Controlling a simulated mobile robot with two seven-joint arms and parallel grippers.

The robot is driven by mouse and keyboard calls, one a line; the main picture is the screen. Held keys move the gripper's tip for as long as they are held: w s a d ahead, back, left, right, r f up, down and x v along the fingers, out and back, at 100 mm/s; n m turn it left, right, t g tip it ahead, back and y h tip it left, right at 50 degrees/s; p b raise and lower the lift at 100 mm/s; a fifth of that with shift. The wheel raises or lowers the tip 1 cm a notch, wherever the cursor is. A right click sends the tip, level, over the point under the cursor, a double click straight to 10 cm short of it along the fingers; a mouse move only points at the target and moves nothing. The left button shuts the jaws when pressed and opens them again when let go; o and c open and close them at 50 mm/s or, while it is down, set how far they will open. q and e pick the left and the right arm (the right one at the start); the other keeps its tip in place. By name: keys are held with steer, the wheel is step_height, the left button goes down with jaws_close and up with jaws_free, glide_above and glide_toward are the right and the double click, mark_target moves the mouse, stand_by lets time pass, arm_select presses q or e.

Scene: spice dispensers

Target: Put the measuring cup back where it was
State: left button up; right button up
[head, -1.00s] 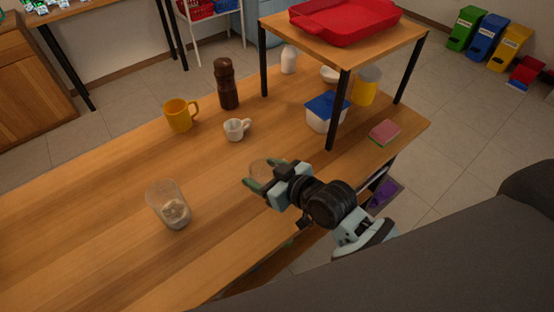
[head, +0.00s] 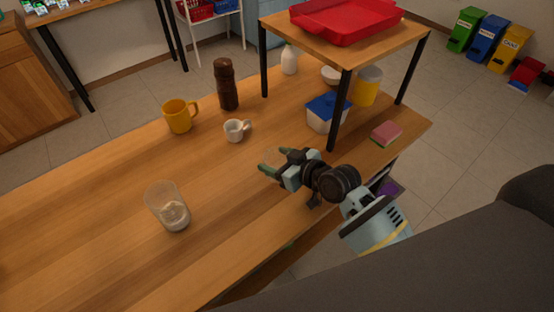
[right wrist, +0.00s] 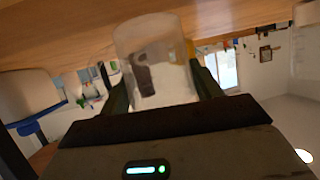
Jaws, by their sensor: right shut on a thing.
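My right gripper (head: 270,167) is shut on a clear, see-through cup, which I take to be the measuring cup (right wrist: 152,62). In the right wrist view the cup sits between the two green fingers and looks empty. In the head view it shows only faintly at the fingertips, over the middle of the wooden table (head: 110,225), beyond its near edge. I cannot tell whether its base touches the table. A clear glass with white powder (head: 172,212) stands on the table to the left of the gripper. My left gripper is not in view.
A white cup (head: 235,131), a yellow mug (head: 179,117) and a brown grinder (head: 226,85) stand behind. A blue-lidded container (head: 325,113) and yellow canister (head: 367,87) are by a raised shelf (head: 410,40) with black legs. A sponge (head: 387,133) lies right. The table's left part is clear.

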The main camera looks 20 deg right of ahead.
steer(key=shift+f, duration=0.1)
steer(key=shift+f, duration=0.15)
steer(key=o, duration=1.1)
steer(key=shift+r, duration=0.25)
steer(key=v, duration=1.2)
